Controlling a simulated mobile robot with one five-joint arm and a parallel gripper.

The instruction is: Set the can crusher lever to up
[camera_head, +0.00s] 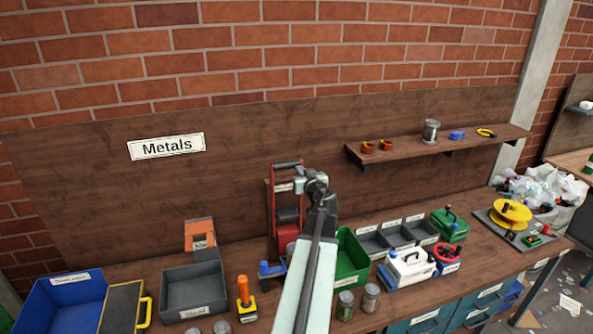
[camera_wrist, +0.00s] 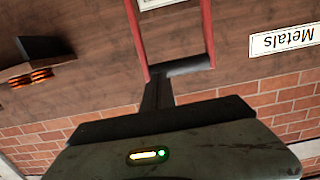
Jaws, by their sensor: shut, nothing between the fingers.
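The can crusher (camera_head: 284,236) stands on the bench against the wooden backboard, a red upright frame with dark parts. Its lever (camera_head: 286,165) has red side arms joined by a dark crossbar, seen at the top of the crusher. In the wrist view, which is upside down, the lever's crossbar (camera_wrist: 186,66) spans two red arms. My gripper (camera_head: 314,181) is at the right of the crusher's top; my arm hides part of the crusher's right side. In the wrist view my shut fingers (camera_wrist: 157,88) overlap the crossbar's left end; I cannot tell whether they touch it.
A grey bin (camera_head: 194,292) and blue bin (camera_head: 62,300) stand left. A green bin (camera_head: 349,258) and a white box (camera_head: 409,266) stand right. A shelf (camera_head: 470,143) with small items juts from the backboard. The bench is crowded; air above it is mostly clear.

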